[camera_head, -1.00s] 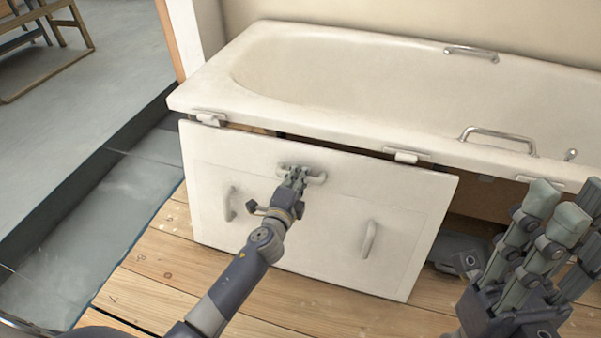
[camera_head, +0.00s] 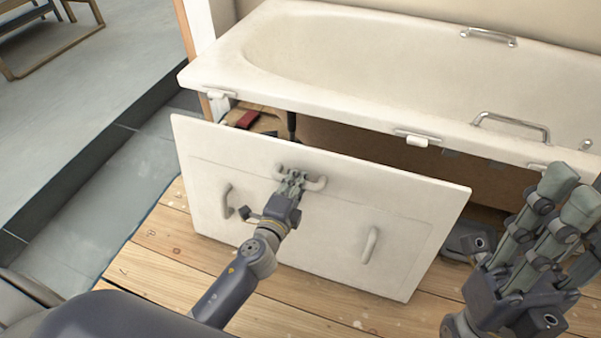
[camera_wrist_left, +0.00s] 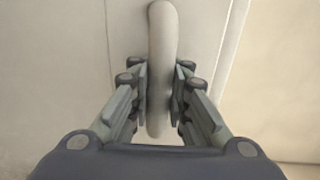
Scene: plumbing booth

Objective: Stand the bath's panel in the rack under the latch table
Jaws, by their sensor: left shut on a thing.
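The bath's panel (camera_head: 310,235) is a white board with a top handle (camera_head: 312,182) and two side handles. It stands in front of the bath (camera_head: 350,60), tilted, its top edge apart from the rim. My left gripper (camera_head: 291,182) is shut on the top handle. In the left wrist view, the fingers (camera_wrist_left: 160,95) close on both sides of the pale handle (camera_wrist_left: 160,60). My right gripper (camera_head: 555,215) is at the right, beside the panel, holding nothing visible; its fingers point up. The rack and latch table are not recognisable in these views.
White clips (camera_head: 417,139) hang along the bath's rim. The dark space under the bath shows a red item (camera_head: 247,119) and a dark post (camera_head: 291,124). Wooden boards (camera_head: 165,240) lie under the panel. A grey floor (camera_head: 85,85) with a step is at the left.

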